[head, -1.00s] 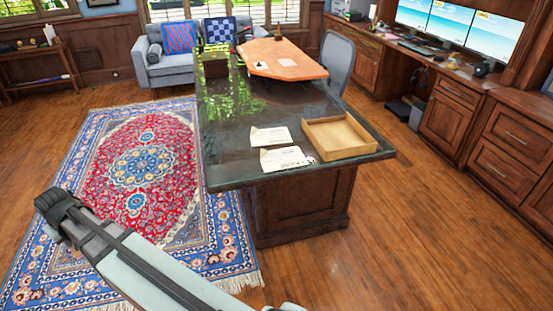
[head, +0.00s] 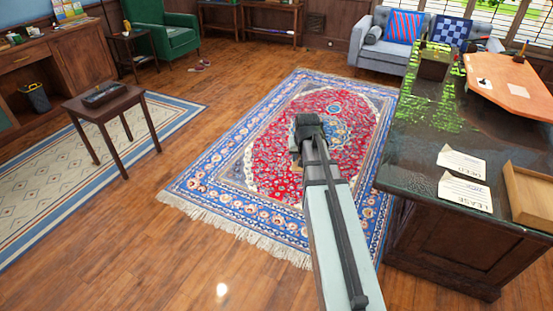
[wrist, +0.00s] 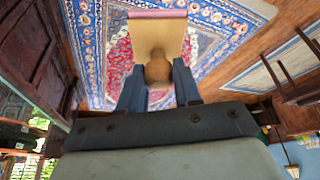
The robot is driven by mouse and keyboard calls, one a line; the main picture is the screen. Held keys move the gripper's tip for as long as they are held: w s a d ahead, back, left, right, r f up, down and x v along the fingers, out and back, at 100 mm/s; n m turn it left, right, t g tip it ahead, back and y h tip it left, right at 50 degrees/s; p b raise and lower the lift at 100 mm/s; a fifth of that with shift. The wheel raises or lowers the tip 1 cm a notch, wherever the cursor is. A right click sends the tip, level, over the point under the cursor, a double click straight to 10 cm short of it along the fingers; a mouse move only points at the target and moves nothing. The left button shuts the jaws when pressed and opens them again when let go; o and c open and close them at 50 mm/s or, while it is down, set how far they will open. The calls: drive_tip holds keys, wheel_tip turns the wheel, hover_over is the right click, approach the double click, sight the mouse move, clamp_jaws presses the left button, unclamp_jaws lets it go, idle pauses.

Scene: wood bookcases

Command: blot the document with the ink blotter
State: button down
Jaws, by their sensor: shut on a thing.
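My gripper (wrist: 157,70) is shut on the ink blotter (wrist: 158,32), which has a round wooden knob between the blue-grey fingers and a tan base beyond it. In the head view, my arm reaches out over the red and blue rug; the blotter is not clear there. Two white documents lie on the dark desk at right: one marked DEED (head: 462,163) and a nearer one marked LEASE (head: 465,192). The gripper is left of the desk, apart from both papers.
A wooden tray (head: 528,195) sits beside the papers on the desk (head: 410,172). A small side table (head: 128,101) with a dark object on it stands at left. An orange board (head: 513,92) and a dark box (head: 433,66) are farther back on the desk. The floor between is clear.

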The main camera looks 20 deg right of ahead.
drive_tip(key=s+d+m+h, duration=0.1)
drive_tip(key=s+d+m, duration=0.25)
drive_tip(key=d, duration=1.35)
wheel_tip(320, 180, up, 5)
drive_tip(key=m+g+h, duration=0.2)
drive_tip(key=m+g, duration=0.4)
drive_tip(key=m, duration=1)
hover_over(474, 188)
drive_tip(key=shift+s+f+m+g, duration=0.1)
drive_tip(key=shift+m+g, duration=0.4)
drive_tip(key=shift+m, duration=0.55)
drive_tip(key=shift+a, duration=0.1)
drive_tip(key=shift+f, duration=2.95)
drive_tip(key=shift+f, duration=0.55)
